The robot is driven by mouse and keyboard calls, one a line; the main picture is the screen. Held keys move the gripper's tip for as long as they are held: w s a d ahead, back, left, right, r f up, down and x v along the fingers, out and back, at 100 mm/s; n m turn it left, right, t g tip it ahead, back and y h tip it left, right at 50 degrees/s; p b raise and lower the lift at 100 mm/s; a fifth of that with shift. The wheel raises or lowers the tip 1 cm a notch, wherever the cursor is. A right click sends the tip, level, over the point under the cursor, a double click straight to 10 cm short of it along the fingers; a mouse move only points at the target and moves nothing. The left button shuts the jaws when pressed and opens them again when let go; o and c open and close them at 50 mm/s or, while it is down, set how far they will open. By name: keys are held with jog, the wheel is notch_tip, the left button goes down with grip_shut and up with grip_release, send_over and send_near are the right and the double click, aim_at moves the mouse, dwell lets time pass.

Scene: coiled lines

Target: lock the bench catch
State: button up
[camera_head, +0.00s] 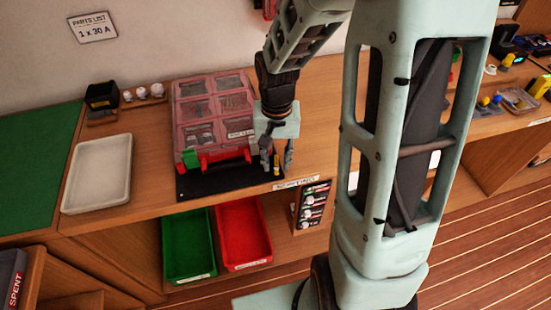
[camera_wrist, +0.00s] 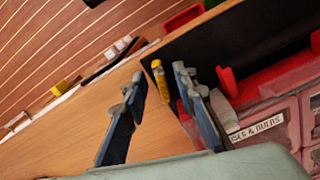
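A small yellow-and-dark piece (camera_wrist: 161,84) stands at the edge of the black mat (camera_wrist: 215,42); I cannot tell for sure whether it is the bench catch. My gripper (camera_wrist: 157,82) is open, with its two blue-grey fingers apart and the yellow piece showing between their tips. I cannot tell whether they touch it. In the head view my gripper (camera_head: 277,168) points down at the right end of the black mat (camera_head: 225,182). The pink compartment case (camera_head: 212,108), with red and green parts at its front, is just left of it.
A white tray (camera_head: 98,172) and a green mat (camera_head: 38,160) lie left on the bench. A green bin (camera_head: 189,245) and a red bin (camera_head: 243,232) sit below its front edge. A small rack (camera_head: 313,206) is under the bench to the right. My arm hides part of the right side.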

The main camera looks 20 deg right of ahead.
jog(key=shift+f, duration=0.3)
grip_shut()
jog(key=shift+a+n, duration=0.1)
jog(key=shift+n, duration=1.5)
jog(key=shift+w, duration=0.1)
grip_release()
